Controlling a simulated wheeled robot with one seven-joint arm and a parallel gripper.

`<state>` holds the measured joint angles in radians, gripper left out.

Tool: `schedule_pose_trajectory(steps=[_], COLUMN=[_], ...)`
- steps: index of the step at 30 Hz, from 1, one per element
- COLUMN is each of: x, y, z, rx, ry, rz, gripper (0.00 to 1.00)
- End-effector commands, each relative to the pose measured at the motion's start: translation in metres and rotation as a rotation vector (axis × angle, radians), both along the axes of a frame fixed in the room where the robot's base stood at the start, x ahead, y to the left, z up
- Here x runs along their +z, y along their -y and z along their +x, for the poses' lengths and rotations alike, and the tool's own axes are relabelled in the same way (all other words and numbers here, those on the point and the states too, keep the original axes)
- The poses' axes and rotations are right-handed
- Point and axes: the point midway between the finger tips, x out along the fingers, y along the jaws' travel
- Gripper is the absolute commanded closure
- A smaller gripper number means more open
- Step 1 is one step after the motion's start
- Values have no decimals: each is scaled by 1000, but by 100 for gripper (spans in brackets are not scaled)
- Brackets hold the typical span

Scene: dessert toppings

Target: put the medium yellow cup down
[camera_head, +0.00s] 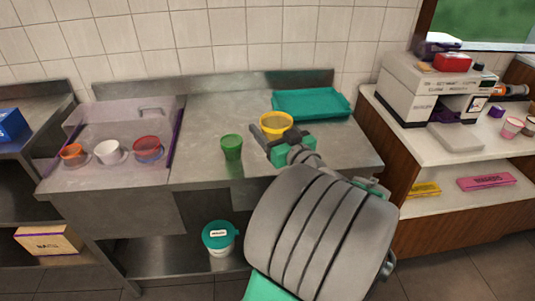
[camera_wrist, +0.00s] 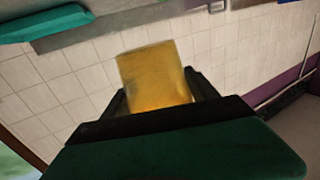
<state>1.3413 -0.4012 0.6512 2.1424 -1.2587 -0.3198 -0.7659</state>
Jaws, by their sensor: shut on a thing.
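The medium yellow cup (camera_head: 276,123) is over the right part of the steel counter (camera_head: 205,115) in the head view. It also shows in the wrist view (camera_wrist: 155,75), between the jaws. My gripper (camera_head: 270,137) is shut on the cup, with a dark finger on either side of it. The cup's underside and any gap to the counter are hidden in the head view, so I cannot tell whether it touches the counter.
A green cup (camera_head: 232,148) stands left of the yellow cup. A teal tray (camera_head: 311,103) lies behind it to the right. A clear-lidded case (camera_head: 110,125) with several small cups is at the left. The counter between case and green cup is clear.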

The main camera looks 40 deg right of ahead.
Motion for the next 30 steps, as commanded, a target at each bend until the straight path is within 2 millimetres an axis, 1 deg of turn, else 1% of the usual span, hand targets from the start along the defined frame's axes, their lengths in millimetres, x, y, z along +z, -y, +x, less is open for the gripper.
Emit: schedule_pose_trajectory(steps=[2, 5, 11, 12, 15, 18, 23, 27, 30], x=[-7, -18, -44, -58, -81, -93, -106, -132, -133], y=[1, 13, 45, 50, 61, 68, 74, 74, 74], z=[8, 28, 77, 84, 98, 109, 118, 117, 117], rx=[14, 18, 16, 14, 12, 13, 11, 10, 10], ry=[-1, -2, -3, -3, -2, -1, -1, -2, 1], rz=[4, 5, 5, 6, 4, 1, 1, 3, 0], gripper=[71, 71, 71, 71, 71, 71, 71, 71, 71])
